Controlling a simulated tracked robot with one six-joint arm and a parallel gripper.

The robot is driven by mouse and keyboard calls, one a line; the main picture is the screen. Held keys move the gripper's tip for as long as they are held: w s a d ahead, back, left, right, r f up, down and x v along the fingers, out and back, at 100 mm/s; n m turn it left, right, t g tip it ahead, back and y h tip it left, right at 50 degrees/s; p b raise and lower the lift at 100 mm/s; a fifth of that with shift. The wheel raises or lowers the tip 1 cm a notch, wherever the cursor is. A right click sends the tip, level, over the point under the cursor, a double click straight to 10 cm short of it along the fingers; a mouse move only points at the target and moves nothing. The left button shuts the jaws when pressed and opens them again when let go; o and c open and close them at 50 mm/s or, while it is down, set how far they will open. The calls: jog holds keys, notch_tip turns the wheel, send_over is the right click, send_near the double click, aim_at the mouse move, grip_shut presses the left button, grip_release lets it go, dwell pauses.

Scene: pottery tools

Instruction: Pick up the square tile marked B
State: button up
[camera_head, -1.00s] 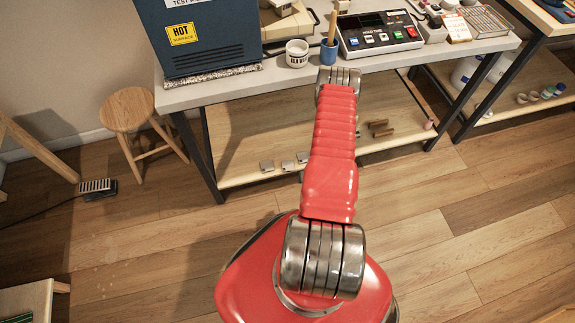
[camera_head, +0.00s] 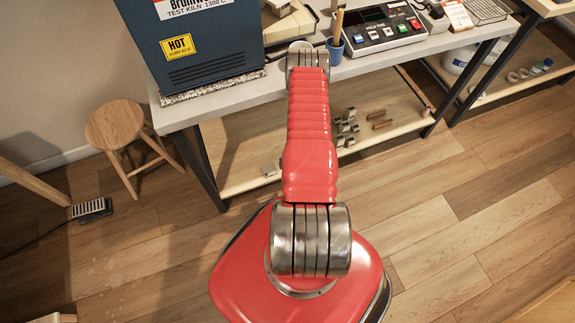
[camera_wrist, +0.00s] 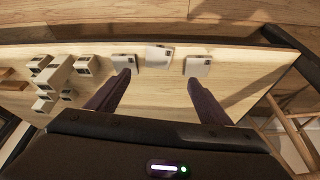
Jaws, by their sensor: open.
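Several metal-grey blocks (camera_wrist: 55,80) stand on the shelf left of the tiles in the wrist view. Brown sticks (camera_head: 379,119) lie beyond them. The worktop (camera_head: 215,103) is above the shelf, with a kiln (camera_head: 205,45) on it. A stool (camera_head: 115,125) stands at left.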

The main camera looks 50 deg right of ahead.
jog(key=shift+s+d, duration=0.1)
jog(key=shift+s, duration=0.05)
jog(key=shift+f, duration=0.1)
jog(key=shift+x, duration=4.2)
jog(key=shift+f, duration=0.1)
jog(key=shift+x, duration=2.5)
jog(key=shift+c, duration=0.2)
jog(key=c, duration=1.2)
jog(key=shift+o, duration=0.2)
